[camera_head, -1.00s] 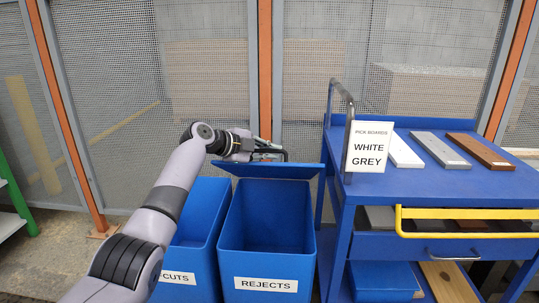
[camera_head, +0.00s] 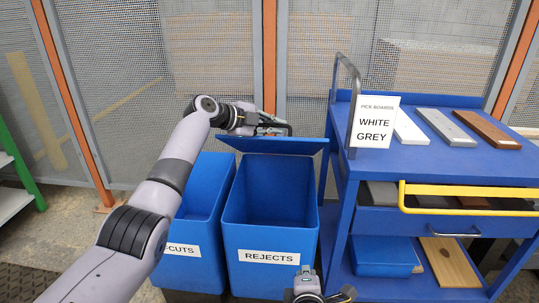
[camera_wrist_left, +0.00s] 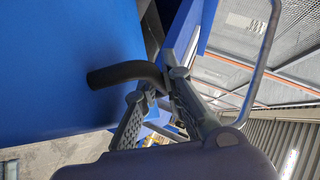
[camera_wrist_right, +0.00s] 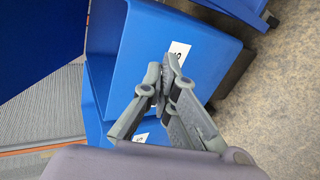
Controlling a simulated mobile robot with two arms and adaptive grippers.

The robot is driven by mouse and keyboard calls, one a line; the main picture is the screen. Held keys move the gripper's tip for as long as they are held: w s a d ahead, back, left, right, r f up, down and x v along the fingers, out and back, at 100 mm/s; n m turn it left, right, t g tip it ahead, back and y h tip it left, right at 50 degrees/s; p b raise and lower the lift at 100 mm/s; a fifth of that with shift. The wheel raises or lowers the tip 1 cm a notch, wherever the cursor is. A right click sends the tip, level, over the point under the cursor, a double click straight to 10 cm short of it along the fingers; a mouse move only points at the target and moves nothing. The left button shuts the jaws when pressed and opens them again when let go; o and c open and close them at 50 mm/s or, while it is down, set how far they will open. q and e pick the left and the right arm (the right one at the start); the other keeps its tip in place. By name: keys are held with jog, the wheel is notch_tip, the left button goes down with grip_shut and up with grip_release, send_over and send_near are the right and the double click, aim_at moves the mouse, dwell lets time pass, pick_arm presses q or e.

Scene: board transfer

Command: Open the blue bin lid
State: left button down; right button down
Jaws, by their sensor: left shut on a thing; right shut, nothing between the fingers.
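The blue REJECTS bin (camera_head: 270,235) stands with its top open in the head view. Its blue lid (camera_head: 272,145) is raised at the back and tilted. My left gripper (camera_head: 268,124) is above the lid's upper edge. In the left wrist view its fingers (camera_wrist_left: 162,84) are shut on the black curved handle (camera_wrist_left: 122,73), beside the lid's blue surface (camera_wrist_left: 50,60). My right gripper (camera_head: 306,277) is low in front of the REJECTS bin. In the right wrist view its fingers (camera_wrist_right: 166,72) are shut with nothing between them, and blue bins lie beyond.
A blue CUTS bin (camera_head: 205,200) stands to the left, partly behind my left arm. A blue cart (camera_head: 345,200) on the right holds a white, a grey and a brown board, a sign (camera_head: 374,122) and a yellow rail (camera_head: 470,190). A mesh fence runs behind.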

jog(key=w+a+r+n+t, duration=0.4)
jog(key=w+a+r+n, duration=0.1)
jog(key=r+n, duration=0.25)
jog(key=w+a+r+n+t, duration=0.45)
jog(key=a+r+n, duration=0.2)
jog(key=n, duration=0.25)
send_near(271, 143)
jog(key=w+f, duration=0.1)
jog(key=shift+w+d+r+g, duration=0.15)
jog(key=shift+w+r+g, duration=0.3)
jog(key=shift+w+r, duration=0.95)
